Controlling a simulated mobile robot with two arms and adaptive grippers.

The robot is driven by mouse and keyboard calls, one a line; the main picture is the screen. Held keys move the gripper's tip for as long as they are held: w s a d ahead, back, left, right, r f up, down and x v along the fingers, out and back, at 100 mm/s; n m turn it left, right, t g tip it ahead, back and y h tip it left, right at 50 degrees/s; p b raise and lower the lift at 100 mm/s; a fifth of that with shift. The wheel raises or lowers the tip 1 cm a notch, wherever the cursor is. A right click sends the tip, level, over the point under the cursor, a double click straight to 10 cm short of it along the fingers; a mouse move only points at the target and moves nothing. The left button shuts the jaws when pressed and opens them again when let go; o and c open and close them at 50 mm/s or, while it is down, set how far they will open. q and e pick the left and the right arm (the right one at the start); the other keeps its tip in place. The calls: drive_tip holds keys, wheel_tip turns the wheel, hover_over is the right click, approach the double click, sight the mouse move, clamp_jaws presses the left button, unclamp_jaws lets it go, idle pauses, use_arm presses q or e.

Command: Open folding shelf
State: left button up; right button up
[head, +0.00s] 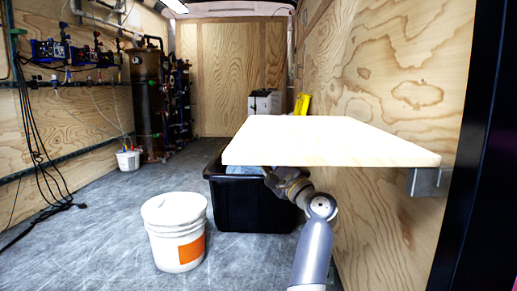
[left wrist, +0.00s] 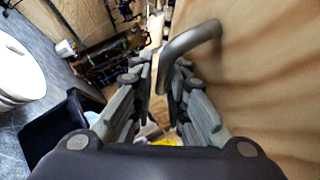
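The folding shelf (head: 325,141) is a pale wooden board. It stands out level from the right plywood wall, with a grey metal bracket (head: 428,181) under its right end. An arm of mine rises from the bottom and passes under and behind the board; no gripper shows in the head view. In the left wrist view, my left gripper (left wrist: 161,68) has its fingers close together around the end of a bent grey metal bar (left wrist: 192,40) near the wall. The fingers appear to touch the bar on both sides. My right gripper is out of view.
A white bucket with an orange label (head: 175,231) stands on the floor at left of the shelf. A black bin (head: 250,205) stands behind my arm. Pipes and a brown tank (head: 147,95) line the left wall.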

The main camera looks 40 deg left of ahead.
use_arm(q)
drive_tip(key=v, duration=0.7)
drive_tip(key=shift+d+f, duration=0.2)
drive_tip(key=shift+d, duration=0.1)
idle(0.5)
